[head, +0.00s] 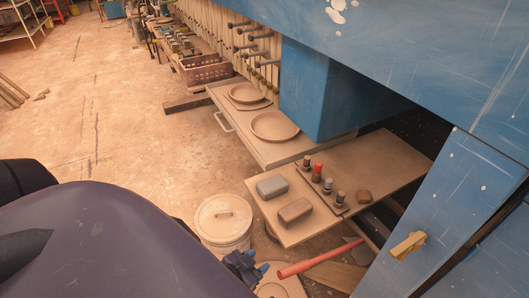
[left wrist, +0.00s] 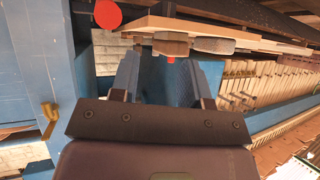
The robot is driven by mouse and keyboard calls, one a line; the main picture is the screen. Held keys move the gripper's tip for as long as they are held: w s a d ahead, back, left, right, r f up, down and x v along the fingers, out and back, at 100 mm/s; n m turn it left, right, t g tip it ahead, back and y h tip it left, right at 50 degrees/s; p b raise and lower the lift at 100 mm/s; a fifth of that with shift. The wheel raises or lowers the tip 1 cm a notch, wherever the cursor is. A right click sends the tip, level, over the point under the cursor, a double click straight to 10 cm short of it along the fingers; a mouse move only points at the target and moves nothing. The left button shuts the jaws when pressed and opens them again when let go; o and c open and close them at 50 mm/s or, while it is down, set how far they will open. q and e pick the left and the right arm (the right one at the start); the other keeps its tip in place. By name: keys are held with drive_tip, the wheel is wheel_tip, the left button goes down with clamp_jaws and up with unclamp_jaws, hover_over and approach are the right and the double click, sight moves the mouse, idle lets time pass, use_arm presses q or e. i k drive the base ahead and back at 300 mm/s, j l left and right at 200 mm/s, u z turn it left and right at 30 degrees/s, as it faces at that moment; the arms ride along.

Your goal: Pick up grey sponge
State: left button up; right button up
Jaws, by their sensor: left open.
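The grey sponge (head: 271,187) lies on the left part of a low tan board (head: 310,235), beside a brown block (head: 294,211). My left gripper (head: 246,266) shows at the bottom of the head view, below the board in the picture and apart from the sponge. In the left wrist view its two blue fingers (left wrist: 166,80) are spread with nothing held between them. Two blocks appear upside down there along the board edge; the right one (left wrist: 213,45) seems to be the sponge, though its colour is unclear. My right gripper is not in view.
Several small bottles, one with a red top (head: 317,172), stand right of the sponge, with a small brown piece (head: 364,197) farther right. A lidded white bucket (head: 222,220) stands left of the board. A red handle (head: 318,259) crosses below it. The blue press frame (head: 325,90) overhangs behind.

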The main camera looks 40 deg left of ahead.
sight(269, 187)
drive_tip(key=i+j, duration=0.1)
drive_tip(key=j, duration=0.85)
drive_tip(key=i+j, duration=0.15)
drive_tip(key=j, duration=0.35)
